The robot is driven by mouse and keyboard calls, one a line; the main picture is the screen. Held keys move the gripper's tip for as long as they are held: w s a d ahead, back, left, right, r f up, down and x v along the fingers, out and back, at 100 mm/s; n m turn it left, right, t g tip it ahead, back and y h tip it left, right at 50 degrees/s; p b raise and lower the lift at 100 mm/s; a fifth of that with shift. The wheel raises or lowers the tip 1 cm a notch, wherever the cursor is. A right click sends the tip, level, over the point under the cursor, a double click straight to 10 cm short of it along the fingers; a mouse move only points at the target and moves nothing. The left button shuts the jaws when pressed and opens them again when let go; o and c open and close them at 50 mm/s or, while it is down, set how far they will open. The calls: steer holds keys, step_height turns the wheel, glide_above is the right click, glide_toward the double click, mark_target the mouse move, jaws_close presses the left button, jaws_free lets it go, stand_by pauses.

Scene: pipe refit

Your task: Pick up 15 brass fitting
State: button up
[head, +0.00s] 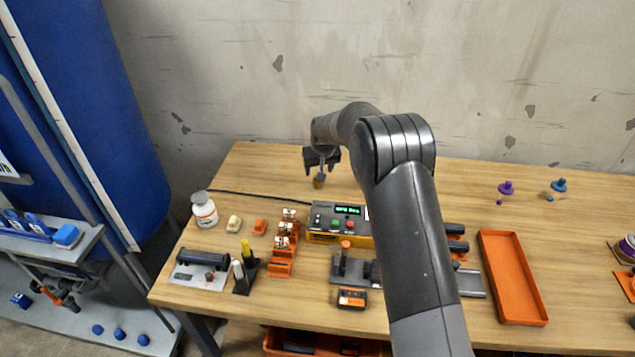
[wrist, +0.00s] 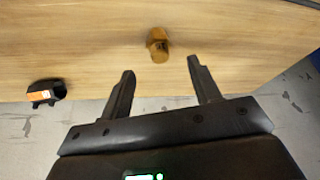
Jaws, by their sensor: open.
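The brass fitting (wrist: 158,45) stands on the bare wooden table top in the wrist view, small and brown-gold, just beyond my fingertips and between their lines. In the head view the fitting (head: 319,181) shows right under my gripper (head: 322,160), near the back of the table. My gripper also shows in the wrist view (wrist: 161,66); its two fingers are apart with nothing between them. The fitting looks apart from both fingers.
A black and orange part (wrist: 46,93) lies left of my gripper in the wrist view. A control box (head: 340,220), an orange rack (head: 283,250), a white bottle (head: 204,210) and an orange tray (head: 512,277) stand on the table (head: 590,215). The wall (head: 520,80) rises behind.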

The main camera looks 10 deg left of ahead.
steer(key=shift+x, duration=3.05)
steer(key=shift+c, duration=0.6)
steer(key=c, duration=1)
steer(key=shift+r, duration=0.1)
